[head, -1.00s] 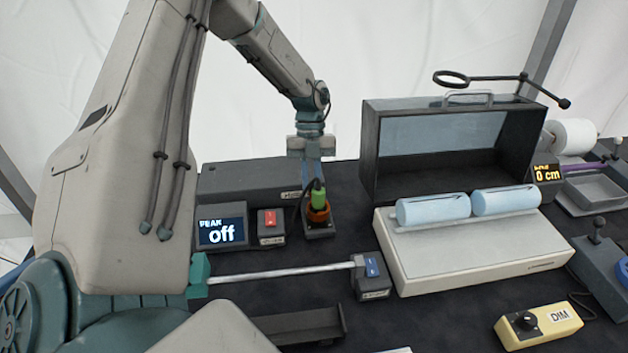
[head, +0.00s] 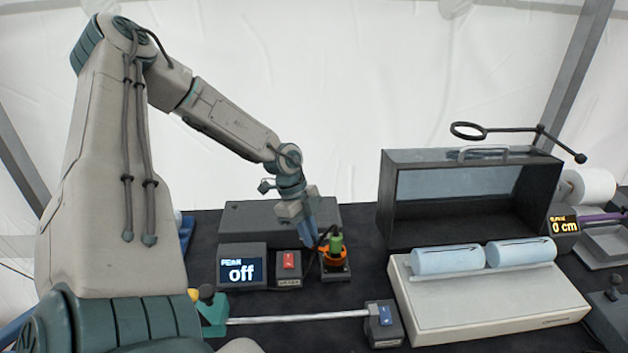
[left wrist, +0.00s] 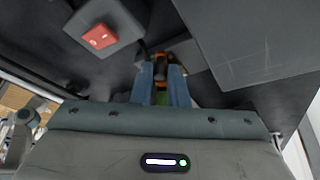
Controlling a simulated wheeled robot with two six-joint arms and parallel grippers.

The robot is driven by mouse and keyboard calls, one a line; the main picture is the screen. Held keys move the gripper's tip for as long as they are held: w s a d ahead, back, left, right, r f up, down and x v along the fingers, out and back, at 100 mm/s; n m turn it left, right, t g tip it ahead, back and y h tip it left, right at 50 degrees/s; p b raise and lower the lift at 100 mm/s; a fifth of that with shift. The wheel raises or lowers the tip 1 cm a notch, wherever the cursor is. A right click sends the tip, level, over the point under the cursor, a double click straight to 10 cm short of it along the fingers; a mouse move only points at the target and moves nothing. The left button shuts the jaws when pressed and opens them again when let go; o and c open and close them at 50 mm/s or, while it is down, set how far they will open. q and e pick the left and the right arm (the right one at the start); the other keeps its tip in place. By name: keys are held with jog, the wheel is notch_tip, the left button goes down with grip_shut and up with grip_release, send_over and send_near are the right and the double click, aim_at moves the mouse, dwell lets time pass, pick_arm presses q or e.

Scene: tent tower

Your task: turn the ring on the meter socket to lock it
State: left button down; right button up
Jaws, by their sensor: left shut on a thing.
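The meter socket is a dark block (head: 337,276) on the black table, with an orange ring (head: 334,260) around the base of an upright green plug (head: 336,243). My left gripper (head: 314,240) comes down tilted from the upper left, its blue fingers at the left side of the ring. In the left wrist view the two fingers (left wrist: 162,84) are close together, with orange of the ring (left wrist: 160,65) at their tips and some green between them. The gripper is shut on the ring; the exact contact is partly hidden. My right gripper is not in view.
A PEAK display (head: 242,271) reading "off" and a red rocker switch (head: 289,262) stand left of the socket. A dark box (head: 255,222) lies behind. A rod (head: 300,317) runs in front to a blue switch box (head: 384,326). A pale base with blue rolls (head: 480,290) stands right.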

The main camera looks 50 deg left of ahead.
pick_arm(q)
jog(key=s+n+p, duration=0.1)
jog(key=n+p, duration=0.1)
jog(key=p, duration=0.1)
jog(key=s+d+n+t+p, duration=0.1)
jog(key=p, duration=0.2)
jog(key=d+n+t+p, duration=0.1)
jog(key=n+p, duration=0.1)
jog(key=p, duration=0.2)
jog(key=shift+s+r+n+y, duration=0.1)
jog(key=shift+s+n+y, duration=0.2)
jog(key=shift+s+y, duration=0.1)
jog(key=shift+p, duration=0.3)
jog(key=shift+s, duration=0.1)
jog(key=c, duration=1.4)
grip_release()
jog(key=shift+c, duration=0.2)
